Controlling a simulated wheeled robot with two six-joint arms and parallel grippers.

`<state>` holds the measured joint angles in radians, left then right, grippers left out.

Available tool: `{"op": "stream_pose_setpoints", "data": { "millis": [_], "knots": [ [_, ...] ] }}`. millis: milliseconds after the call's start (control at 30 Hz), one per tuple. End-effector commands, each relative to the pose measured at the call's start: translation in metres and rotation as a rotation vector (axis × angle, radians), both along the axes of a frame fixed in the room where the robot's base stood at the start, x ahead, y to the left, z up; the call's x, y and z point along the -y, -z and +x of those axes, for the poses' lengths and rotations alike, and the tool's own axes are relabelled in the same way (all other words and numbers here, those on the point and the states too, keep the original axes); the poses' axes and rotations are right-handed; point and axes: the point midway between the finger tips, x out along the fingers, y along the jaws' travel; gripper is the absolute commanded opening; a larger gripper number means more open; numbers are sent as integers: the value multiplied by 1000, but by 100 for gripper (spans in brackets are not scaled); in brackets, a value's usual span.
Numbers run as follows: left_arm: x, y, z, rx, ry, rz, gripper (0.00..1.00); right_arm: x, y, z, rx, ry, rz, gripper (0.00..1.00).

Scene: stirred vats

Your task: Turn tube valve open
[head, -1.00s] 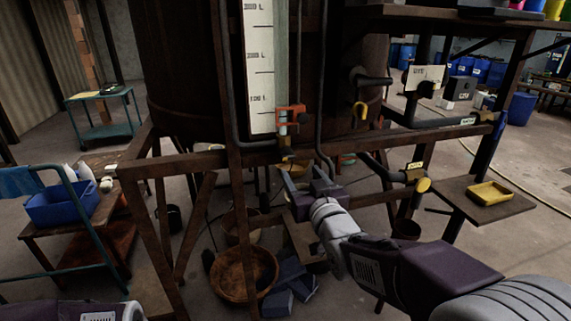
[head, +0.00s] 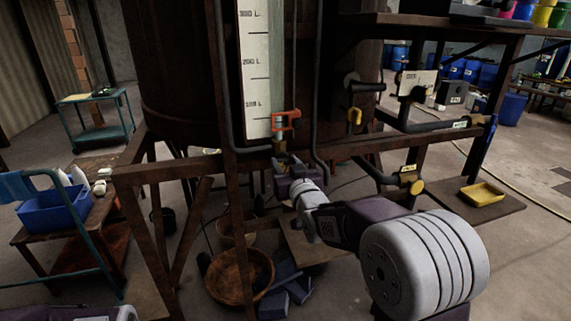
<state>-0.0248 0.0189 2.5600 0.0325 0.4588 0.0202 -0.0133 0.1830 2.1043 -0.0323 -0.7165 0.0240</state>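The gauge tube runs down beside the white scale board (head: 256,70) on the rusty vat (head: 170,60). An orange-red bracket (head: 287,120) sits at its lower end. Just below is a small brassy valve (head: 281,146), which I take as the tube valve; its handle position is unclear. My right gripper (head: 289,163) is right at or just under this valve. Its fingers are small, dark and partly hidden by its own body, so I cannot tell whether they touch the valve or how far they are open. My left gripper is out of view; only part of my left arm shows at bottom left.
A rusty frame rail (head: 200,165) crosses in front of the vat, close to my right gripper. Pipes with yellow-handled valves (head: 411,181) stand to the right. A wicker bowl (head: 240,276) is on the floor below.

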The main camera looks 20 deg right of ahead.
Motion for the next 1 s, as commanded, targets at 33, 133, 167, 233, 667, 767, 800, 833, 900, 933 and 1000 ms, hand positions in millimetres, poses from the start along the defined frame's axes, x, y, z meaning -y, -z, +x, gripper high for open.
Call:
{"op": "stream_pose_setpoints", "data": {
  "millis": [33, 133, 167, 233, 667, 767, 800, 833, 900, 933, 1000],
  "knots": [
    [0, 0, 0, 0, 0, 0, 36, 0, 0, 0, 0, 0, 0, 23],
    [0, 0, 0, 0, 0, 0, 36, 0, 0, 0, 0, 1, 0, 0],
    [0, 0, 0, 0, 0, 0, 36, 0, 0, 0, 0, 1, 0, 0],
    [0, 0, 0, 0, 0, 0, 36, 0, 0, 0, 0, 1, -2, 0],
    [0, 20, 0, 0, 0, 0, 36, -1, 3, 0, 10, 1, -192, 0],
    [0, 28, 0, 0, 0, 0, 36, -1, 3, -1, 14, 1, -283, 0],
    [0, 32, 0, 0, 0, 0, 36, -1, 3, 0, 14, 1, -321, 0],
    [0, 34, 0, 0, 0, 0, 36, -1, 3, 0, 16, 1, -350, 0],
    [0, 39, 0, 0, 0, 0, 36, -1, 4, 0, 16, 1, -417, 0],
    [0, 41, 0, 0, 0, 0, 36, -1, 4, 0, 18, 1, -445, 0],
    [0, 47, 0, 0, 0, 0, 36, -2, 3, 0, 21, 1, -512, 0]
  ]
}}
